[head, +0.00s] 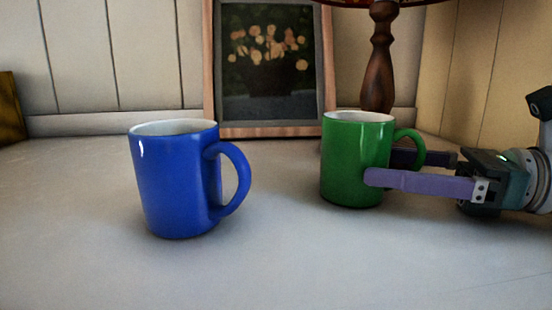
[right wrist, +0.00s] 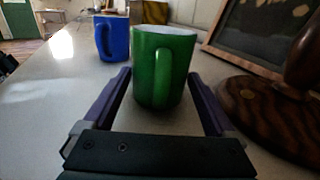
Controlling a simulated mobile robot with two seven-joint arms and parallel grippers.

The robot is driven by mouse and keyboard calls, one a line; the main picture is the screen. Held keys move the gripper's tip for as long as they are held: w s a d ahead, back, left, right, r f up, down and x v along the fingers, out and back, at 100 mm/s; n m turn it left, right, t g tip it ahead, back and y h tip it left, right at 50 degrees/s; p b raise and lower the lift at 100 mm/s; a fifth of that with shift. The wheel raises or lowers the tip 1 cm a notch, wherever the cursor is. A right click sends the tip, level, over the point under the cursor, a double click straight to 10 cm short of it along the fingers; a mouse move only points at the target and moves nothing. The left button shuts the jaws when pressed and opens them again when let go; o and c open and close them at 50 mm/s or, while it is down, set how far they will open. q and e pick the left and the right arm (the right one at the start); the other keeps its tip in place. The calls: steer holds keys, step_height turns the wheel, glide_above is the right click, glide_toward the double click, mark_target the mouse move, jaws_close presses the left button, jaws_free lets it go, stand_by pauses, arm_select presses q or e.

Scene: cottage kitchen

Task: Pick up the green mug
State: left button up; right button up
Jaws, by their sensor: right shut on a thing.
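The green mug (head: 348,160) stands upright on the pale counter, right of centre in the head view, its handle turned right toward my right gripper. My right gripper (head: 372,168) comes in from the right with its purple fingers on either side of the mug, shut on it. In the right wrist view the green mug (right wrist: 150,75) sits between the two fingers (right wrist: 160,92), handle facing the camera. My left gripper is not in view.
A blue mug (head: 175,180) stands to the left, clear of the gripper. A framed flower picture (head: 215,70) leans at the back. A dark wooden lamp stem (head: 380,60) rises behind the green mug; its round base (right wrist: 270,115) is close on the right in the wrist view.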

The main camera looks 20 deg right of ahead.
jaws_close()
stand_by(0.8)
